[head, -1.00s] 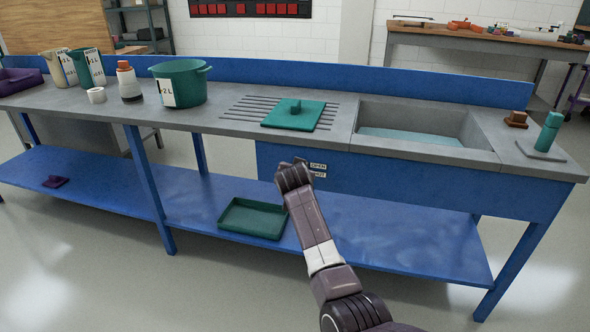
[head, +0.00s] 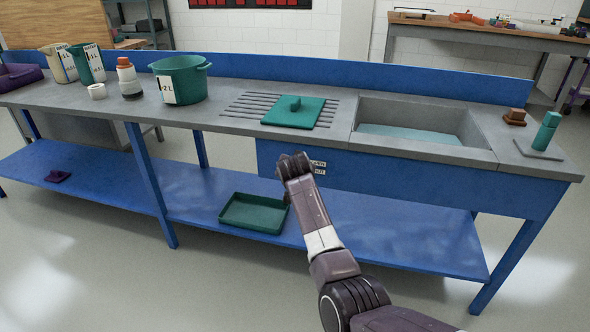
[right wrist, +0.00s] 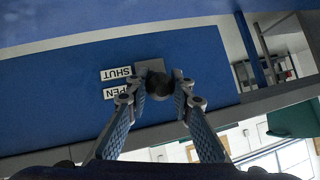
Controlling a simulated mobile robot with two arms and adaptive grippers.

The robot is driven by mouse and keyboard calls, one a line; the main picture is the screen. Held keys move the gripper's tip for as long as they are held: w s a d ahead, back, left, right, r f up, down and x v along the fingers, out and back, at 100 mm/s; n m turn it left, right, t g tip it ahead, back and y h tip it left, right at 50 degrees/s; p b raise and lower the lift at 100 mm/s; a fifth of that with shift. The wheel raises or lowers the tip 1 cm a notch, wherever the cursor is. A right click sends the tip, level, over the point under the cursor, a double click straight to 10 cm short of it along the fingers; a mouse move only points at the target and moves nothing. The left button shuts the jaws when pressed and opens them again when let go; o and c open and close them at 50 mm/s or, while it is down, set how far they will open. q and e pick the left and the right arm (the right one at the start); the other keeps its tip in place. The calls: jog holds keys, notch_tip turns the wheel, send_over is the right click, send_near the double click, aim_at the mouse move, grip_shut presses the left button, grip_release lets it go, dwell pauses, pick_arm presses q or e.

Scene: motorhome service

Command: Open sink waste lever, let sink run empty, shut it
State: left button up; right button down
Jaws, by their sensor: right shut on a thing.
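The sink (head: 480,130) is set in the counter at right, with teal water (head: 410,133) showing in it. My right gripper (head: 294,165) is at the blue front panel below the counter. In the right wrist view its fingers (right wrist: 158,88) are shut on a dark round knob (right wrist: 157,82), the waste lever's grip, in front of a grey plate (right wrist: 152,52). OPEN (right wrist: 119,90) and SHUT (right wrist: 115,73) labels sit beside it. The gripper hides the lever in the head view and partly covers the labels (head: 318,167). Which label the lever matches I cannot tell. My left gripper is out of view.
A green tray (head: 254,213) lies on the blue lower shelf (head: 390,225) below the gripper. A green pot (head: 182,78), bottle (head: 129,80) and jugs (head: 88,62) stand left. A teal bottle (head: 547,130) stands right of the sink.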

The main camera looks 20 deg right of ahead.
jog(key=shift+r, duration=0.15)
jog(key=c, duration=1.7)
grip_release()
jog(key=shift+o, duration=0.2)
jog(key=v, duration=1.1)
jog(key=shift+s+r, duration=0.2)
jog(key=shift+s, duration=0.15)
jog(key=shift+a, duration=0.1)
